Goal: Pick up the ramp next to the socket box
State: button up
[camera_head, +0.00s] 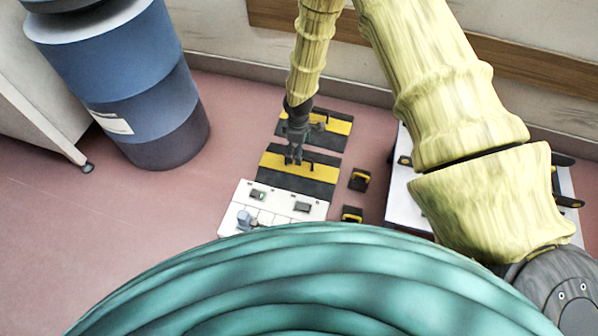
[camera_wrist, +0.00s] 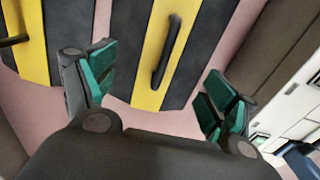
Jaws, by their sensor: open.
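The ramp next to the socket box is a dark panel with a yellow stripe (camera_head: 273,161) and a black handle. The white socket box (camera_head: 290,211) stands just in front of it in the head view. My gripper (camera_head: 294,156) is over this ramp. In the wrist view the ramp (camera_wrist: 195,50) lies beyond my open gripper (camera_wrist: 158,86), its black handle (camera_wrist: 165,55) between the spread fingers. The fingers appear apart from the handle. The white socket box is at the right edge there (camera_wrist: 293,105).
A second yellow-striped ramp (camera_head: 337,127) lies behind. Small black-and-yellow blocks (camera_head: 359,179) sit to the right, beside a white-topped surface (camera_head: 401,187) partly hidden by my arm. A blue barrel (camera_head: 150,80) stands left. The pink floor (camera_head: 130,240) at left is clear.

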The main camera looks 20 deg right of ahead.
notch_tip(320, 180, down, 4)
jog(key=shift+s+f+b, duration=0.1)
jog(key=shift+f+b, duration=0.1)
jog(key=shift+b, duration=0.6)
jog(key=shift+s+f+b, duration=0.2)
jog(key=shift+f+b, duration=1.8)
jog(key=shift+f, duration=0.55)
grip_shut()
